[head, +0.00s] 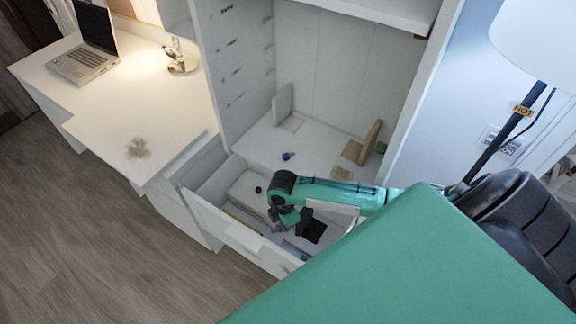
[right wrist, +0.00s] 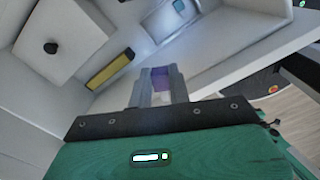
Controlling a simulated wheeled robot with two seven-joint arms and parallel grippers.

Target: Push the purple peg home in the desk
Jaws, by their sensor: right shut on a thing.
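My right gripper (head: 280,228) is over the pulled-out drawer (head: 236,222) of the white desk. In the right wrist view the right gripper's fingers (right wrist: 160,88) are closed on the purple peg (right wrist: 161,78), which shows between the fingertips. The peg's lower end is hidden, and I cannot tell whether it touches anything. In the head view the peg is too small and covered to make out clearly. My left gripper is in neither view.
In the drawer are a white box with a black knob (right wrist: 51,47) and a yellow strip (right wrist: 110,70). A small blue object (head: 287,156) lies on the shelf behind, near a wooden bookend (head: 370,142). A laptop (head: 88,45) stands on the desktop at left.

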